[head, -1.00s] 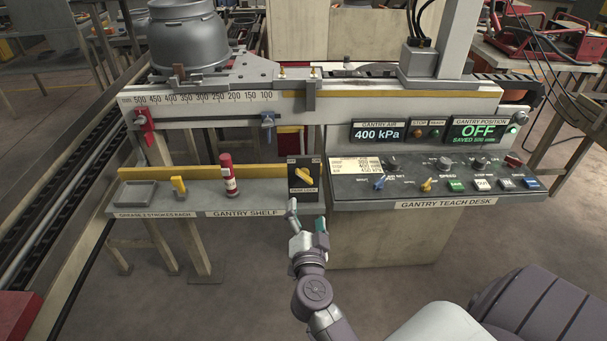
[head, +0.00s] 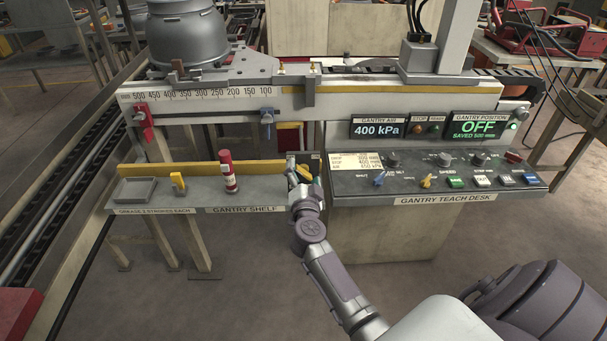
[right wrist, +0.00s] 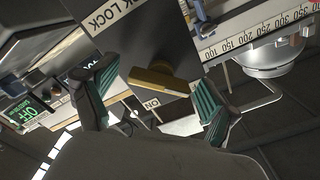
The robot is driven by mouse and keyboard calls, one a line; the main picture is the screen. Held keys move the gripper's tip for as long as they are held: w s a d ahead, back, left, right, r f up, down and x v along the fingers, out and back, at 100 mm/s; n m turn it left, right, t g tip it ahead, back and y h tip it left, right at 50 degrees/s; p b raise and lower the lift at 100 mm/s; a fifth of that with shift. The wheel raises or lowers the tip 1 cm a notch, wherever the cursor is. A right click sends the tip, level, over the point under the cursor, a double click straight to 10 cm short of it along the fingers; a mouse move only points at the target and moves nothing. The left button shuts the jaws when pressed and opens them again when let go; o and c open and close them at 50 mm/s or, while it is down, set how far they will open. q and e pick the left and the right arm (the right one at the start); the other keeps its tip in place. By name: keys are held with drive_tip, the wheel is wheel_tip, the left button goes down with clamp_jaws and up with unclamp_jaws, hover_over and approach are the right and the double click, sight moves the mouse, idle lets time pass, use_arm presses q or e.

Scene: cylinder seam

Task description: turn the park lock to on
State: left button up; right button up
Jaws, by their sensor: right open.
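The park lock is a dark panel (head: 316,160) with a yellow knob at the right end of the gantry shelf. In the head view my right gripper (head: 304,182) is in front of it and hides most of the panel and knob. In the right wrist view the yellow knob (right wrist: 158,84) shows as a bar on the dark plate (right wrist: 150,45), with an ON label (right wrist: 152,103) beside it. My right gripper (right wrist: 153,104) is open, its green-padded fingers on either side of the knob, with gaps to both. My left gripper is out of view.
The gantry teach desk (head: 440,201) with knobs and buttons stands close on the right. The gantry shelf (head: 255,195) on the left holds a red and white cylinder (head: 228,171), a yellow piece (head: 178,183) and a grey tray (head: 138,190).

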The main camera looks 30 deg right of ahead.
clamp_jaws()
idle(0.4)
